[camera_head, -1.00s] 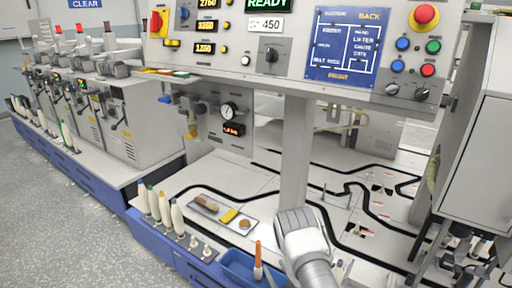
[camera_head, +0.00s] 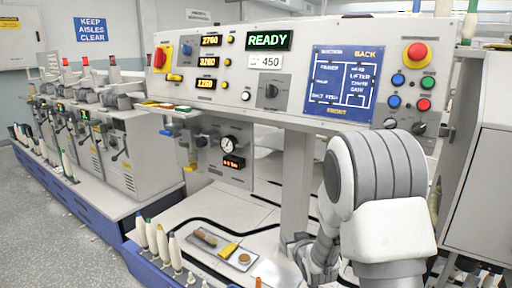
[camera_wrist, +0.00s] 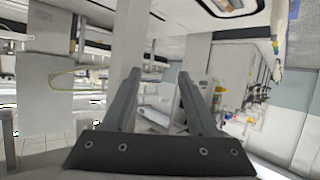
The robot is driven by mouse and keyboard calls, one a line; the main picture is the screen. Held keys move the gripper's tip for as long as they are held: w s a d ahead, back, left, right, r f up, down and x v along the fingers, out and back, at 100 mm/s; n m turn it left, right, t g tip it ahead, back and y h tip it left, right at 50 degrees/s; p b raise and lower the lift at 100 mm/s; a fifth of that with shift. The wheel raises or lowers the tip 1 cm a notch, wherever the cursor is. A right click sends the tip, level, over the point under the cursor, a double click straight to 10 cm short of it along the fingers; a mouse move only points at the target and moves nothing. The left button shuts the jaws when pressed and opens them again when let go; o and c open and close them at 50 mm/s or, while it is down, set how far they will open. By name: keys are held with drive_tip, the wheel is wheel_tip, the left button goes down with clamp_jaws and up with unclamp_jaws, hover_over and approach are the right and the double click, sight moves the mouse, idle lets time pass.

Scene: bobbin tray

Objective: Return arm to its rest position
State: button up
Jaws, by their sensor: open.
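My gripper shows in the wrist view (camera_wrist: 155,100), its two grey fingers apart with nothing between them. In the head view my arm stands raised at the right of centre, in front of the control panel (camera_head: 215,90). Its thick upper joint covers part of the panel's lower right and the bench behind it. The gripper itself is hard to make out in the head view, as the arm hides most of it. The tray (camera_head: 210,244) lies flat on the bench, with a brown piece, a yellow piece and a round piece in it.
Several pale bobbins (camera_head: 152,236) stand at the bench's front left. A grey post (camera_head: 296,180) rises behind the arm. A grey cabinet (camera_head: 480,170) stands close on the right. The aisle floor (camera_head: 45,240) at left is clear.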

drive_tip(key=s+d+r+m+g+h, duration=0.1)
drive_tip(key=s+d+r+g, duration=0.15)
drive_tip(key=s+r, duration=0.7)
drive_tip(key=s+d+r+m+g+h, duration=0.1)
drive_tip(key=s+r+g, duration=0.2)
drive_tip(key=s+r, duration=0.65)
drive_tip(key=s+g+p, duration=0.1)
drive_tip(key=s+g, duration=0.1)
drive_tip(key=s, duration=1.5)
wheel_tip(320, 180, up, 22)
drive_tip(key=p, duration=2.2)
drive_tip(key=shift+w+a+y, duration=0.15)
drive_tip(key=shift+a+y, duration=0.15)
